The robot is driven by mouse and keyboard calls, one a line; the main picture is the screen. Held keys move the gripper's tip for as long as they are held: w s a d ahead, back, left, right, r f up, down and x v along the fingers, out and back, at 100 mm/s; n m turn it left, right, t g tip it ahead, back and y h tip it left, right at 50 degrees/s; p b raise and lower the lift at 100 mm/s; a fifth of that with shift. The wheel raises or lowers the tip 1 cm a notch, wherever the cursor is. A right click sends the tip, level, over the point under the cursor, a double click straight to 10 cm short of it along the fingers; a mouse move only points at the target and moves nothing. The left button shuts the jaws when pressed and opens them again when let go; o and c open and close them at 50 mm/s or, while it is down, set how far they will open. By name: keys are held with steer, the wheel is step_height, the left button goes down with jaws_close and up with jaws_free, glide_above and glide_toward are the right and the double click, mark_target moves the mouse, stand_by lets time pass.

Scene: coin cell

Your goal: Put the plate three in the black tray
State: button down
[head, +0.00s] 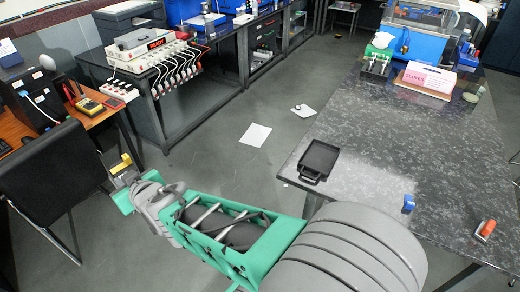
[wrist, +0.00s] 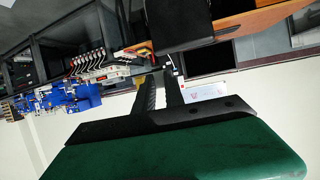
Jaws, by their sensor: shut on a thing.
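The black tray (head: 320,158) is a shallow dark tray with a handle. It sits empty at the near left corner of the grey speckled table. My arm reaches left, away from it, and my gripper (head: 122,170) is over the floor beside the black chair. My gripper is shut on a small yellow thing (head: 127,160), mostly hidden. I cannot read any number on it, so I cannot tell for sure that it is plate three. In the wrist view the dark fingers (wrist: 160,92) are close together, with yellow (wrist: 140,95) showing beside them.
The speckled table (head: 390,130) also holds a blue piece (head: 408,203), an orange-handled tool (head: 486,230) and a glove box (head: 425,80). A wooden desk (head: 90,112) with meters and the chair (head: 45,170) are near my gripper. Papers lie on the open floor (head: 215,170).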

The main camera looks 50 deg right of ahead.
steer(key=s+d+m+g+h+p, duration=0.2)
steer(key=s+d+m+h+p, duration=0.3)
steer(key=d, duration=0.8)
steer(key=s+d+m+g+h, duration=0.1)
steer(key=s+d+m+h, duration=0.2)
steer(key=s+d, duration=0.65)
steer(key=s+d+m+g+h+p, duration=0.2)
steer(key=s+d+m+g+h, duration=0.15)
steer(key=s+d, duration=0.6)
steer(key=s+d+m+g+h+p, duration=0.2)
steer(key=s+d+m+g, duration=0.35)
steer(key=s, duration=0.65)
steer(key=n+b, duration=0.1)
steer(key=b, duration=1)
glide_above(309, 164)
steer(key=shift+t, duration=0.4)
steer(key=f, duration=0.8)
steer(key=shift+s+a+f, duration=0.1)
steer(key=shift+s+a, duration=0.2)
steer(key=shift+a, duration=0.1)
steer(key=shift+w+d+f+b, duration=0.15)
steer(key=shift+f+b, duration=0.15)
steer(key=f+b, duration=0.2)
steer(key=f, duration=0.1)
steer(key=shift+w+d+f, duration=0.2)
steer(key=shift+r, duration=0.15)
